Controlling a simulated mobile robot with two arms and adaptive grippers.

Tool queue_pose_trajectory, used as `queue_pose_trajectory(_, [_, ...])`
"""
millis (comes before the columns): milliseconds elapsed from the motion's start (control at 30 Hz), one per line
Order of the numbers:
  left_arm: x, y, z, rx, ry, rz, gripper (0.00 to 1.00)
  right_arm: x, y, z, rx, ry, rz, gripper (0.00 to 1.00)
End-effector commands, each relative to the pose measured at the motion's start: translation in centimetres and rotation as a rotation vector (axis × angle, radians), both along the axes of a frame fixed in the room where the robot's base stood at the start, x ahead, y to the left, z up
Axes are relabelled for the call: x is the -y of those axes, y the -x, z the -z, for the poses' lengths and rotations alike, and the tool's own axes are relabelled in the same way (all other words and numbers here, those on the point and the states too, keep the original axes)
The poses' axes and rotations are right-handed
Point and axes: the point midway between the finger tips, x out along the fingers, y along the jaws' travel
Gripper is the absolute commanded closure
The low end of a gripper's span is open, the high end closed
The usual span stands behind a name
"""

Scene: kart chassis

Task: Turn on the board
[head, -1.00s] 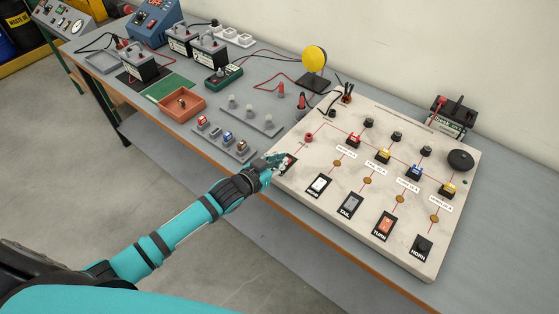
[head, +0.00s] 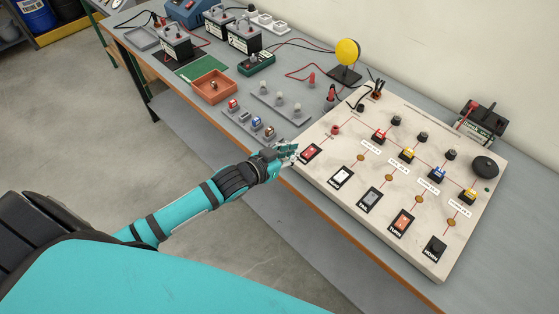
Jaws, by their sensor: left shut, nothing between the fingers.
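The board (head: 330,205) is a slanted cream panel on the bench, with red circuit lines and a row of rocker switches along its front edge. A red rocker switch (head: 311,151) in a black frame sits at its left corner. My left gripper (head: 290,150) is shut and empty just left of this switch, close to it; I cannot tell whether it touches. Further along are a white switch (head: 341,177), a grey TAIL switch (head: 372,199), an orange TURN switch (head: 402,221) and a black HORN button (head: 435,248). My right gripper is out of view.
Coloured fuses (head: 407,155) and a black round buzzer (head: 485,167) sit on the board. A yellow disc lamp (head: 347,52), an orange tray (head: 213,86), a grey fuse rack (head: 255,128) and batteries (head: 243,37) stand behind and left. The floor in front is clear.

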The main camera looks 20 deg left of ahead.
Motion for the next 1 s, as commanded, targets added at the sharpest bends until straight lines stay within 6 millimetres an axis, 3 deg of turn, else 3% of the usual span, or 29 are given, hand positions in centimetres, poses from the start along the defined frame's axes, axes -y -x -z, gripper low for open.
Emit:
queue_pose_trajectory(100, [-0.8,2.2,0.1,-0.002,-0.001,0.000,1.00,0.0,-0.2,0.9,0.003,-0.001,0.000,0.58])
queue_pose_trajectory(300, [-1.5,4.0,-0.4,-0.001,-0.001,-0.001,1.00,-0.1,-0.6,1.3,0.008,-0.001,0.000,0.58])
queue_pose_trajectory(900, [-1.6,4.3,-0.6,0.000,0.000,-0.001,1.00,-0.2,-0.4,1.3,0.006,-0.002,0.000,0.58])
queue_pose_trajectory(1000, [-1.9,4.3,0.3,-0.010,-0.005,-0.009,1.00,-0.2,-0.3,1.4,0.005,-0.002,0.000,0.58])
